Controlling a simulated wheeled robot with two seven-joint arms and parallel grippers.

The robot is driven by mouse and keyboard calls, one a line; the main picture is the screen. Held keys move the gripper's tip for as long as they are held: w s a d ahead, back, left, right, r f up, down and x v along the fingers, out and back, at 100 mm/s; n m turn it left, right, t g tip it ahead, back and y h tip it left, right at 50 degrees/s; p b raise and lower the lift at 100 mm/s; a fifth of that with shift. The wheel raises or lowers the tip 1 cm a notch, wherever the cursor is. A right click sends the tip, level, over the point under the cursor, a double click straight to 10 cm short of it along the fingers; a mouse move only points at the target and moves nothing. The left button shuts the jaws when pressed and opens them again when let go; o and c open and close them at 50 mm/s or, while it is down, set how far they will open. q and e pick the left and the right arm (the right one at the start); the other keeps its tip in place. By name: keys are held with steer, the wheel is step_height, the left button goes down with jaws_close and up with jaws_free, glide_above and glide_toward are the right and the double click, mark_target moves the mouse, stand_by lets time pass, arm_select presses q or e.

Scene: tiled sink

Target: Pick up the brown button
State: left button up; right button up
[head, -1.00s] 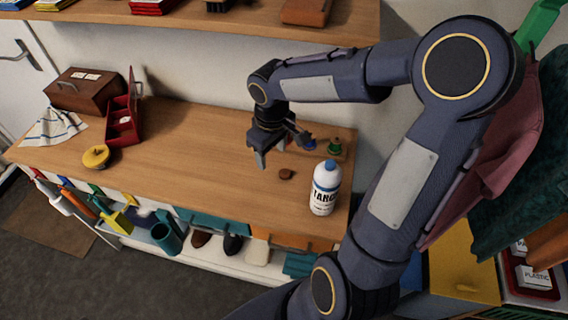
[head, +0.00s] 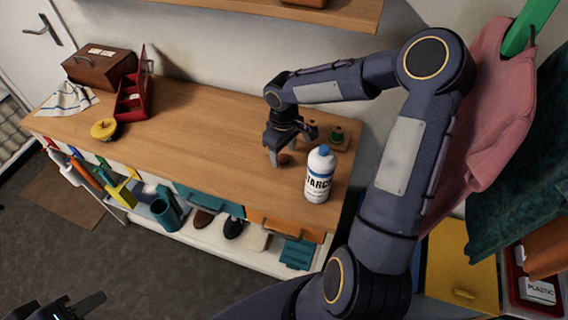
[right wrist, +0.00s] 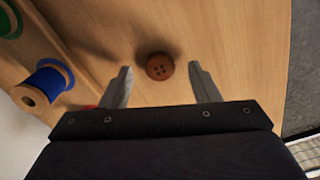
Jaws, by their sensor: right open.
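The brown button (right wrist: 160,67) lies flat on the wooden counter, round with several holes. In the right wrist view it sits between and slightly beyond the fingertips of my open right gripper (right wrist: 163,80), not touching either. In the head view the button (head: 284,159) shows as a small brown spot under my right gripper (head: 280,160), partly hidden by its fingers. My left gripper (head: 82,305) shows only in part at the bottom left corner, away from the counter; its jaw state is unclear.
A white starch bottle (head: 319,175) with a blue cap stands just right of the button. A blue thread spool (right wrist: 45,84) and a green spool (head: 337,135) stand close by in a wooden holder. A red box (head: 133,100) and yellow round object (head: 104,129) are far left. The middle counter is clear.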

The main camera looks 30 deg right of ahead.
steer(key=shift+f, duration=0.8)
arm_select(q)
steer(key=shift+f, duration=0.45)
arm_select(e)
steer(key=shift+r, duration=0.15)
steer(key=shift+c, duration=0.5)
steer(key=c, duration=1)
steer(key=shift+o, duration=0.2)
